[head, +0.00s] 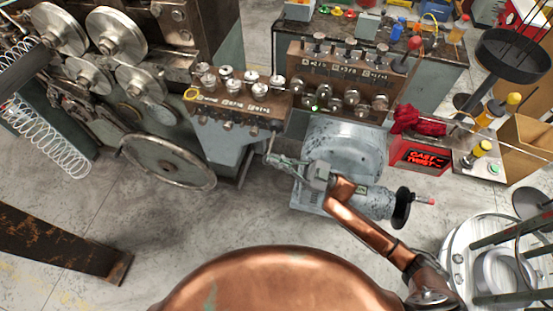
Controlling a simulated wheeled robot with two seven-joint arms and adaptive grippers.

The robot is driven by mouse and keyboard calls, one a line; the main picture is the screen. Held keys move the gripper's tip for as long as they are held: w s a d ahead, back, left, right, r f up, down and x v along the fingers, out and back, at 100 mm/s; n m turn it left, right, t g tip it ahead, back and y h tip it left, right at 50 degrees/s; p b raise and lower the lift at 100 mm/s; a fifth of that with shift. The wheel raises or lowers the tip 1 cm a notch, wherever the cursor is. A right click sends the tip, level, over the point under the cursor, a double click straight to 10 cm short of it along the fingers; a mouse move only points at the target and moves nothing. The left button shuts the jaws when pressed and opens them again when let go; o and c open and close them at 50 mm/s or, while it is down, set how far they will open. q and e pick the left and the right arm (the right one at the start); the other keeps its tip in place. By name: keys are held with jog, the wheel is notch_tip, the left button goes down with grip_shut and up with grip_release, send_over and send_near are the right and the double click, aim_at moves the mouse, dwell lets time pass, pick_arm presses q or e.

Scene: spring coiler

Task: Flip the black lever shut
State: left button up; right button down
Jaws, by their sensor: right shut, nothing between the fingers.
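My right gripper (275,159) shows in the head view at the centre, its arm coming in from the lower right. It is shut and empty, with its fingertips pointing left. A thin dark rod (271,141) hangs just above the fingertips, at the right end of the left knob block (235,102). I cannot tell whether this rod is the black lever, or whether the fingertips touch it. No other part stands out clearly as the black lever. My left gripper is not in view.
The coiler's rollers (118,36) and a large handwheel (166,161) stand at left. A second knob panel (345,78) is behind the gripper, above a grey motor housing (345,145). A red-lit sign (425,158) is at right. Concrete floor (190,225) is open in front.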

jog(key=s+d+f+p, duration=0.1)
jog(key=s+d, duration=0.1)
jog(key=d, duration=0.7)
jog(key=shift+s+f, duration=0.15)
jog(key=shift+s, duration=0.2)
